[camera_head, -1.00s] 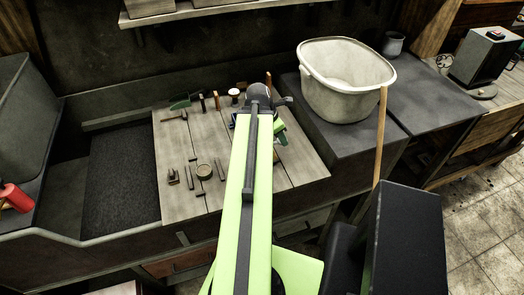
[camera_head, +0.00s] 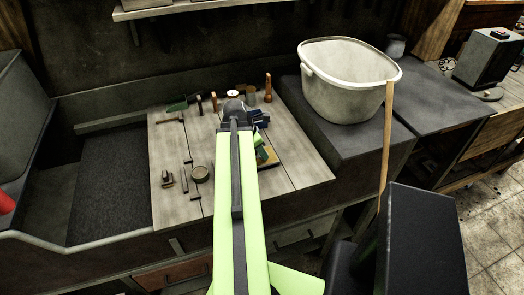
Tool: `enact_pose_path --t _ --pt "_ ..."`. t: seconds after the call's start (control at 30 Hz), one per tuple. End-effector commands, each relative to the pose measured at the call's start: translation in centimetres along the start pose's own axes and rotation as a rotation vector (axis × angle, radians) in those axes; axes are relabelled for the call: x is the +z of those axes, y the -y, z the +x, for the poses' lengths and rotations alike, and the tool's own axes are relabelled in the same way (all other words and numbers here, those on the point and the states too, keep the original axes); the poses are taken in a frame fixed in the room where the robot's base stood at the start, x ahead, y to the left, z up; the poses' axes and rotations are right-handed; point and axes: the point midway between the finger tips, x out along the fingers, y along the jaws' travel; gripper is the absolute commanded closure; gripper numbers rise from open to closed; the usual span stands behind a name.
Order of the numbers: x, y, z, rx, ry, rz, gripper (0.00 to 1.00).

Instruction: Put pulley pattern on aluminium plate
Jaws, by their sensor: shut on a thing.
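My arm reaches away over the wooden bench top, and its dark wrist hides much of what is there. My gripper (camera_head: 261,123) shows only in part to the right of the wrist, as small dark blue and green pieces low over the boards. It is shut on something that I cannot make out. A small tan piece (camera_head: 268,159) shows just below it, and I cannot tell whether it is held or lying on the bench. I cannot pick out the pulley pattern or the aluminium plate for certain.
The wooden bench top (camera_head: 295,158) is bare at its right. Several small tools lie along its back and left, including a hammer (camera_head: 169,120). A large white tub (camera_head: 347,82) stands to the right, with a wooden handle (camera_head: 386,140) upright before it. A dark bed (camera_head: 110,185) is at left.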

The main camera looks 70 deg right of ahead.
Motion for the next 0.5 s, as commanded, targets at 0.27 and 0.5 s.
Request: enact_pose_path --t 0.27,0.5 --pt "-0.1 -0.02 0.19 0.0 0.0 -0.001 0.53" --pt "-0.12 -0.03 0.18 0.0 0.0 -0.001 0.42"
